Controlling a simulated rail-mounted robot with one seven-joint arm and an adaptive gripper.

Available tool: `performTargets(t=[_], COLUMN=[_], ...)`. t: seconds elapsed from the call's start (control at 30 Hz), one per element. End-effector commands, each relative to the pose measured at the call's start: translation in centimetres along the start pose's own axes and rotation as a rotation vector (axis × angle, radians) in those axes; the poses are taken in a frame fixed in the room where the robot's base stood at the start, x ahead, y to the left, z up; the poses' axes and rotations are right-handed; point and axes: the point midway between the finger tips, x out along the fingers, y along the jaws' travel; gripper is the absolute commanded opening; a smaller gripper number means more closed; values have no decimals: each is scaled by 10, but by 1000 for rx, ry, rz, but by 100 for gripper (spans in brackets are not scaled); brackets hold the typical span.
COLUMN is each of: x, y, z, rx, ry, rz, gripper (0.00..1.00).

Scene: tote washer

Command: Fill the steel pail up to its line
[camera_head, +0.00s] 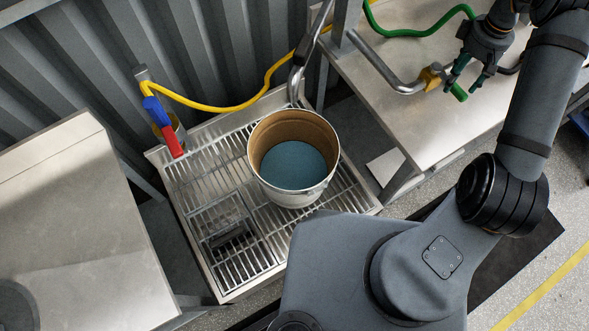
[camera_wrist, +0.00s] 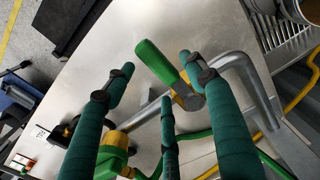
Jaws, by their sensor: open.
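The steel pail (camera_head: 322,186) stands upright on the grated sink, its mouth open and its inner wall brown. Blue-looking water (camera_head: 293,163) lies low inside; I cannot make out a fill line. A bent steel spout (camera_head: 297,82) ends at the pail's back rim. My gripper (camera_head: 466,78) is open over the right bench. A green-handled valve lever (camera_head: 458,92) with a yellow body (camera_head: 432,77) sits on a steel pipe just below it. In the wrist view the lever (camera_wrist: 156,62) shows between my spread teal fingers (camera_wrist: 160,75); contact cannot be told. The pail's edge (camera_wrist: 300,10) shows at top right.
A yellow hose (camera_head: 225,107) runs to a blue and red nozzle (camera_head: 163,125) at the sink's left corner. The steel pipe (camera_head: 375,60) bends over that bench. Another bench (camera_head: 75,215) stands left.

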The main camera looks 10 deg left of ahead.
Motion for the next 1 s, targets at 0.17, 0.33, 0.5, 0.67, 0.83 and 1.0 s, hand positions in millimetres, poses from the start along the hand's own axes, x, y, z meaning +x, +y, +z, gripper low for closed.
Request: performTargets(t=[0.17, 0.33, 0.5, 0.67, 0.83, 1.0], x=[-20, -35, -50, -59, -58, -58], y=[0, 0, 0, 0, 0, 0], z=[0, -1, 0, 0, 0, 0], rx=[-1, -1, -1, -1, -1, -1], ry=[0, 0, 0, 0, 0, 0], rz=[0, 1, 1, 0, 0, 0], gripper=[55, 55, 55, 55, 55, 55])
